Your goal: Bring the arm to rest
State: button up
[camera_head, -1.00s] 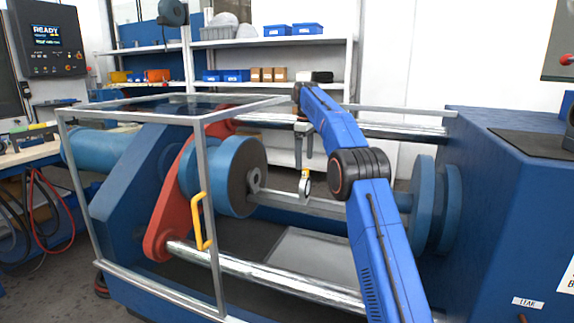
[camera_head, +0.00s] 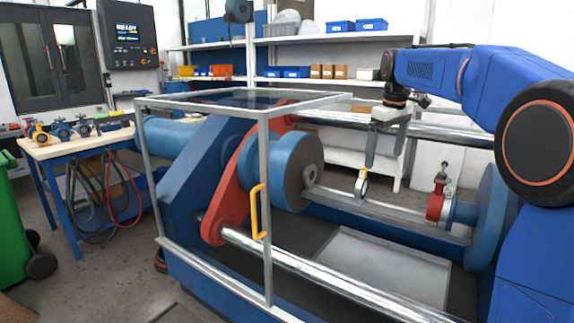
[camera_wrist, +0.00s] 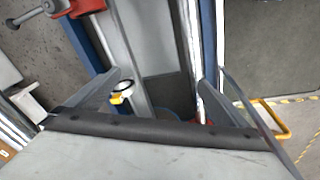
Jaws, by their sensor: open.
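My blue arm (camera_head: 460,75) reaches in from the right side of the head view, with its large dark joint close to the camera. My gripper (camera_head: 385,165) points down above the long rail of the blue test machine. Its two grey fingers are spread apart with nothing between them. It also shows in the wrist view (camera_wrist: 165,78), fingers wide apart. A red valve (camera_head: 435,203) sits at the machine's right end.
A metal guard frame with a yellow handle (camera_head: 256,212) stands around the machine's left part. Bright round bars (camera_head: 330,277) run along the machine. A workbench (camera_head: 75,145) with several valves and a green bin (camera_head: 12,220) are at left. Shelves line the back wall.

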jog(key=s+f+m+t, duration=0.1)
jog(key=s+f+m, duration=0.15)
jog(key=s, duration=0.95)
jog(key=s+f+m+t, duration=0.1)
jog(key=s+f, duration=0.3)
jog(key=s, duration=0.8)
jog(key=s+f+m+t, duration=0.1)
jog(key=s+f+m, duration=0.2)
jog(key=s+f, duration=1.2)
jog(key=s, duration=0.3)
jog(key=shift+s+a+f, duration=0.3)
jog(key=shift+s, duration=0.05)
